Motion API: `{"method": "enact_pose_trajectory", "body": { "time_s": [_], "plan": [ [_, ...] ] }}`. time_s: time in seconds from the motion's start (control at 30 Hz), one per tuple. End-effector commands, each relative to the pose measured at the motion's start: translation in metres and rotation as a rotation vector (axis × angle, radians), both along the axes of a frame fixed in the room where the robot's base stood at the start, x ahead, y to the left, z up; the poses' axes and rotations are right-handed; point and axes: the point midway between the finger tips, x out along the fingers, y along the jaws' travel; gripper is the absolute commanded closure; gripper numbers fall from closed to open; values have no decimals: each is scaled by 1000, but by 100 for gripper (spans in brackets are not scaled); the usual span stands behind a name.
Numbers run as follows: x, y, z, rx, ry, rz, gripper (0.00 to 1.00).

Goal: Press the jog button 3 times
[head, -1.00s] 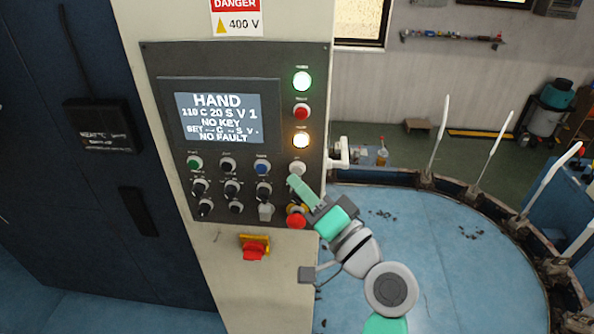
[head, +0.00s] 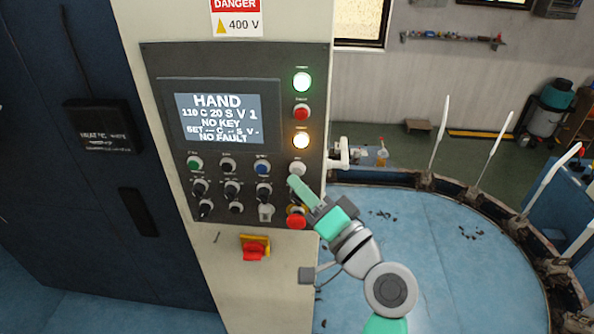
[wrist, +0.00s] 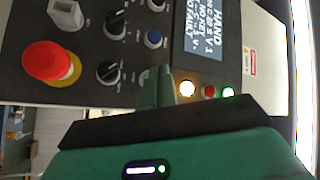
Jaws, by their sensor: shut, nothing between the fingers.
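The control panel (head: 165,70) carries rows of buttons and knobs below a lit screen (head: 218,118) reading HAND, 110 C 20 S V 1, NO KEY, NO FAULT. A white push button (head: 297,168) at the right end of the top row is likely the jog button; its label is too small to read. My gripper (head: 292,180) is shut and empty, its fingertips at the lower edge of this button. Whether they touch it I cannot tell. In the wrist view the green fingers (wrist: 157,88) point at the panel and largely hide the button.
A blue button (head: 263,168) is left of the white one. A red emergency stop (head: 296,221) sits just below my fingers, and black knobs (head: 232,188) lie left. A red-yellow main switch (head: 254,248) is lower. Green (head: 302,81) and amber (head: 301,140) lamps are lit.

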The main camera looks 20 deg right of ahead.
Motion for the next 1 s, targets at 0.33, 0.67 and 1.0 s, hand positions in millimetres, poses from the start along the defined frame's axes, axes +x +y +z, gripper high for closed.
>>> {"method": "enact_pose_trajectory", "body": {
  "time_s": [0.33,0.67,1.0],
  "plan": [
    [0,0,0,0,0,0,100],
    [2,-1,-1,0,0,0,100],
    [8,-4,0,0,0,0,100]
  ]
}}
